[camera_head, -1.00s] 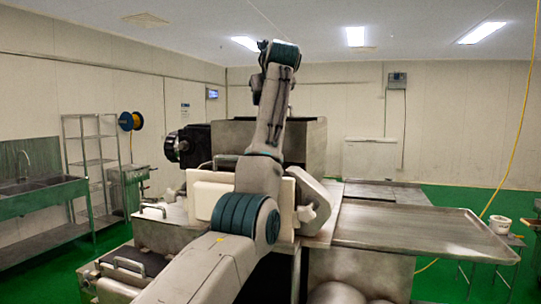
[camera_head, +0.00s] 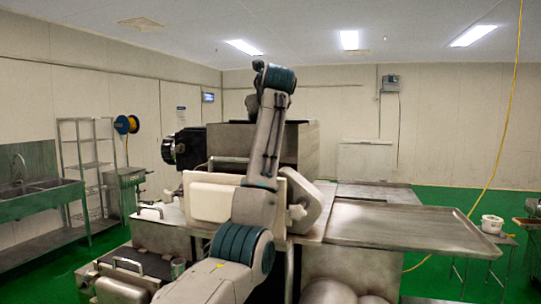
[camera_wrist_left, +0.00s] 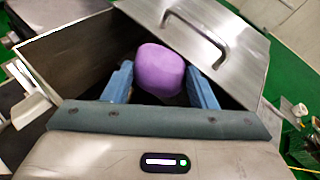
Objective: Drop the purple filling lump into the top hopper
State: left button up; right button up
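The purple filling lump (camera_wrist_left: 160,71) sits between the two blue fingers of my left gripper (camera_wrist_left: 161,88) in the left wrist view. The lump is over the dark opening of the open-topped metal hopper (camera_wrist_left: 75,52), whose walls show at left. A metal lid with a handle (camera_wrist_left: 215,40) covers the right part. In the head view my left arm reaches up in front of the hopper box (camera_head: 230,140); the gripper and lump are hidden there. My right gripper is not in view.
A steel tray table (camera_head: 400,225) extends right of the machine. A white bucket (camera_head: 492,223) stands on a small stand beyond it. A sink (camera_head: 40,187) and wire rack (camera_head: 85,160) are at left. A yellow cable hangs at right. Green floor is open between them.

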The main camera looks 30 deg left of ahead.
pick_arm(q)
jog(key=o, duration=0.5)
jog(key=shift+w+a+f, duration=0.1)
jog(key=shift+f, duration=0.1)
jog(key=shift+b, duration=0.35)
jog(key=b+v, duration=0.5)
jog(key=v, duration=0.5)
jog(key=shift+s+r, duration=0.2)
jog(key=shift+s, duration=0.1)
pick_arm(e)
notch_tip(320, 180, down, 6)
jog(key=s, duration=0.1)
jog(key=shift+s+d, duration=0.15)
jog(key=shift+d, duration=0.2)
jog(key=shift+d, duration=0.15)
